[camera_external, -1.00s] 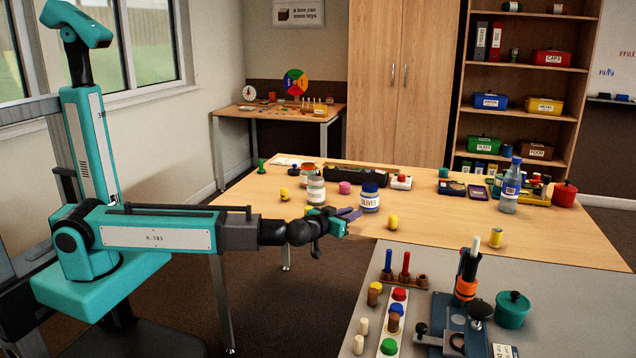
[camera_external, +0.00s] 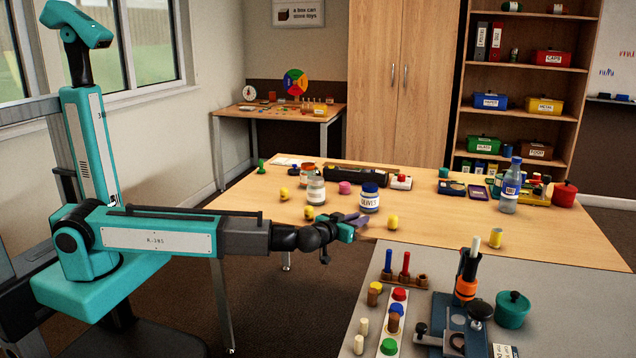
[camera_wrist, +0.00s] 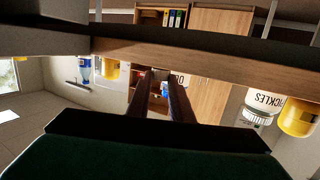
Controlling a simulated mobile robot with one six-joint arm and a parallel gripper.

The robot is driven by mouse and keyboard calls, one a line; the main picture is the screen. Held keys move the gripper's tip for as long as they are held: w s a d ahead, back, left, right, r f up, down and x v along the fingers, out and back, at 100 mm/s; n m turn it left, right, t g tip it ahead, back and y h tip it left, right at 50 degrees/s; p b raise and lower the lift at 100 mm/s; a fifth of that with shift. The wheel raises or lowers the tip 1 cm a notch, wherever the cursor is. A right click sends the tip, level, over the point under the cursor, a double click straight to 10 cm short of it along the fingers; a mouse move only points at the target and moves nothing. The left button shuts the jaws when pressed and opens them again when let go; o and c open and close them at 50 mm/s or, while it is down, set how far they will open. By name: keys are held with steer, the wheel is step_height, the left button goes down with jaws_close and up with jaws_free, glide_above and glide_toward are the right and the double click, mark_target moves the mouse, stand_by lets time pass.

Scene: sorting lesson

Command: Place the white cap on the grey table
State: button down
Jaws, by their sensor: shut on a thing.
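My gripper (camera_external: 362,221) is low at the front edge of the wooden table, left of the grey table (camera_external: 585,305). Its two dark fingers (camera_wrist: 160,82) are nearly together in the wrist view. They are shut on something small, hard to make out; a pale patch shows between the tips. I cannot tell for sure that this is the white cap. No white cap stands out elsewhere. The grey table is at the bottom right of the outside view, adjoining the wooden table.
On the wooden table (camera_external: 560,240), an olives jar (camera_external: 369,201), a pickles jar (camera_external: 316,190) and a yellow piece (camera_external: 392,222) stand near my gripper. The grey table holds a peg tray (camera_external: 398,322), a blue tool base (camera_external: 452,325) and a teal pot (camera_external: 512,312). Its right part is clear.

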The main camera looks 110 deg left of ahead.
steer(key=shift+f, duration=0.5)
steer(key=shift+b, duration=0.45)
steer(key=c, duration=1.6)
jaws_free()
steer(key=shift+p, duration=0.9)
steer(key=shift+s+d, duration=0.1)
steer(key=shift+d, duration=0.05)
steer(key=v, duration=0.6)
steer(key=b+v, duration=0.1)
steer(key=v, duration=0.6)
steer(key=shift+d+f, duration=0.2)
steer(key=shift+d, duration=0.15)
